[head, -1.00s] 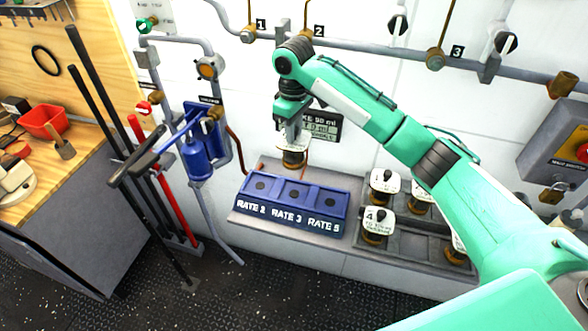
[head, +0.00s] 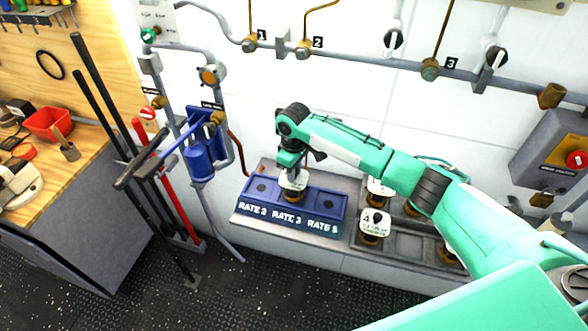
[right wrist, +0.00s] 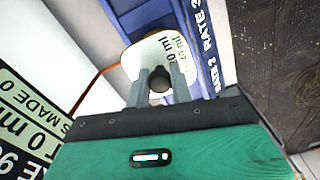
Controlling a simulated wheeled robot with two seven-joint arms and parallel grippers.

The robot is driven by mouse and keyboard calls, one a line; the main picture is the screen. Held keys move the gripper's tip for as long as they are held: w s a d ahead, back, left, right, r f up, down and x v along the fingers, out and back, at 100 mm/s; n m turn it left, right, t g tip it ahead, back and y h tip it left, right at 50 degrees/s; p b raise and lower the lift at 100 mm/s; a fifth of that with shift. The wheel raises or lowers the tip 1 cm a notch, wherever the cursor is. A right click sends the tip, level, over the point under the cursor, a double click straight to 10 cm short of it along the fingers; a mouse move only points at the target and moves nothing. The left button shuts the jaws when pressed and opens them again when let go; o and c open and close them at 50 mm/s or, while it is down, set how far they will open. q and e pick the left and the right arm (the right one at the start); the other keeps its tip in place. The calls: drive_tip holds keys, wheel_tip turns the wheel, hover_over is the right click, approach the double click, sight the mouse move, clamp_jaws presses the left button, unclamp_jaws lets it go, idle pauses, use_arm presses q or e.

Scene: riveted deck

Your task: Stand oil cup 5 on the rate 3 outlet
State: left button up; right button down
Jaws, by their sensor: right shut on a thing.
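My right gripper (head: 293,168) is shut on the knob of an oil cup (head: 294,184) with a white label plate; its number is not readable. The cup is at the middle, RATE 3, position of the blue outlet block (head: 248,198), hiding that outlet. I cannot tell whether its base touches the block. In the right wrist view, the fingers (right wrist: 160,88) close around the dark knob of the labelled cup (right wrist: 178,118), with the blue block (right wrist: 205,70) beyond. The RATE 2 outlet (head: 262,188) is uncovered. My left gripper is not in view.
A grey rack (head: 400,246) right of the block holds several other oil cups, including cup 4 (head: 374,222). A pipe with valves (head: 365,63) runs along the wall. A blue oiler (head: 199,160) and long bars (head: 150,165) stand left. A printed sign (right wrist: 25,115) is near the gripper.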

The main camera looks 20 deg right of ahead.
drive_tip(key=shift+f, duration=0.1)
drive_tip(key=c, duration=1.2)
unclamp_jaws()
drive_tip(key=shift+c, duration=0.2)
wheel_tip(320, 180, up, 12)
drive_tip(key=b, duration=0.3)
